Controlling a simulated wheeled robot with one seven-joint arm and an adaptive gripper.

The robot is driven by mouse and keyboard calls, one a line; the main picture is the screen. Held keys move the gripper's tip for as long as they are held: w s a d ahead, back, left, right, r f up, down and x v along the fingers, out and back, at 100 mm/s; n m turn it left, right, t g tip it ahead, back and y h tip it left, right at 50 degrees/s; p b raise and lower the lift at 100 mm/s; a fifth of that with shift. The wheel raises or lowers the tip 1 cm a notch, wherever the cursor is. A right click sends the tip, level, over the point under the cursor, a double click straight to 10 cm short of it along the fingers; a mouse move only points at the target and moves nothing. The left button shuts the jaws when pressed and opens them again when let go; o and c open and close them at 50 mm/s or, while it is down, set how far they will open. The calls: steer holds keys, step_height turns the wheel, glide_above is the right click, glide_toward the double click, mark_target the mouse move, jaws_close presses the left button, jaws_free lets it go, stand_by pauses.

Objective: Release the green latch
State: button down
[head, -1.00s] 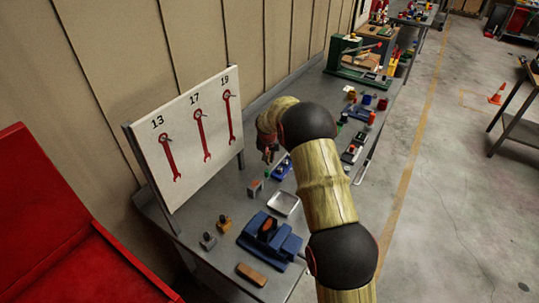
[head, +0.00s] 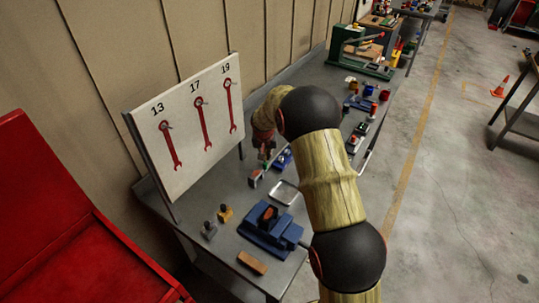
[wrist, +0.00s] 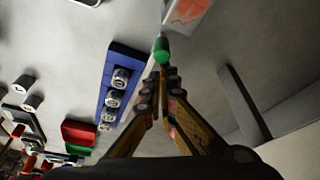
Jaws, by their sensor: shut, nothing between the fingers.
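The green latch (wrist: 161,50) shows in the wrist view as a small green knob on a thin metal stem, at a grey block with an orange-red face (wrist: 187,12). In the head view this is probably the small block with an orange-red face (head: 255,178) on the bench, below the tool board. My gripper (wrist: 160,72) is shut and empty, its fingertips right at the green knob. I cannot tell whether they touch it. In the head view my gripper (head: 266,152) hangs just above and beside the block, and my arm hides part of the bench.
A blue plate with several round knobs (wrist: 115,90) lies left of the fingers in the wrist view. In the head view are a metal tray (head: 285,193), a blue vise (head: 270,232), a wooden block (head: 252,263) and a board with red wrenches (head: 190,125).

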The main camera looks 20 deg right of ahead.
steer(key=shift+s+a+f, duration=0.1)
steer(key=shift+s+a, duration=0.2)
steer(key=v, duration=1.2)
steer(key=shift+w, duration=0.1)
